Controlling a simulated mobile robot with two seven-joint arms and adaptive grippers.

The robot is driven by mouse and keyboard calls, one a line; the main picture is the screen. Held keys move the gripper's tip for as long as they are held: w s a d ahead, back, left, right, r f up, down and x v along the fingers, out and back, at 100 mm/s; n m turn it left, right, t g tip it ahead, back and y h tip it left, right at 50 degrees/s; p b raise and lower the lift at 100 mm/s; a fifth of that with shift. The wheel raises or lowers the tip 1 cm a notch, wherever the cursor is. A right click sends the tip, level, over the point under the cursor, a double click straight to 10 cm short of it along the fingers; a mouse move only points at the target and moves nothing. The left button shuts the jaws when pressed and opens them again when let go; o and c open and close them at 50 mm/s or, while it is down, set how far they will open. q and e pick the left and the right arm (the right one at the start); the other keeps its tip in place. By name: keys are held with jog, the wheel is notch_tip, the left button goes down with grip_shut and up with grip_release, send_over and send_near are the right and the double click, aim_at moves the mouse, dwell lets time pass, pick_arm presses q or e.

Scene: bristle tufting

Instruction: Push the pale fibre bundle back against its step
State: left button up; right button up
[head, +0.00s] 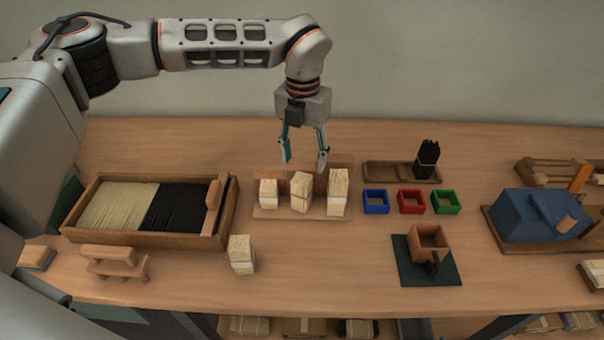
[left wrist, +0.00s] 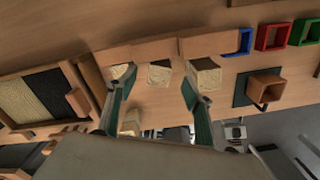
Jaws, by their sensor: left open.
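Three pale fibre bundles stand in a row on a wooden stepped board (head: 316,211): a left one (head: 268,194), a middle one (head: 301,193) and a taller right one (head: 337,193). The middle one looks turned askew. A fourth pale bundle (head: 242,255) stands alone on the table in front. My left gripper (head: 304,163) points down, open and empty, above the middle and right bundles. In the left wrist view its fingers (left wrist: 157,78) frame the middle bundle (left wrist: 159,74), with the step wall behind. Contact cannot be told. My right gripper is out of view.
Left is a wooden tray (head: 228,222) of pale and black fibres. Right are blue (head: 376,209), red (head: 411,209) and green (head: 445,209) square frames, with a black bundle (head: 427,152) behind. A wooden box (head: 429,238) stands on a dark mat. Table between is clear.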

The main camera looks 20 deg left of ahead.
pick_arm(q)
jog(key=shift+s+d+r, duration=0.1)
jog(key=shift+s+r, duration=0.05)
jog(key=shift+r, duration=0.45)
jog(key=shift+s+d+r, duration=0.1)
jog(key=shift+r, duration=0.5)
jog(key=shift+s+f, duration=0.1)
jog(key=shift+s, duration=0.05)
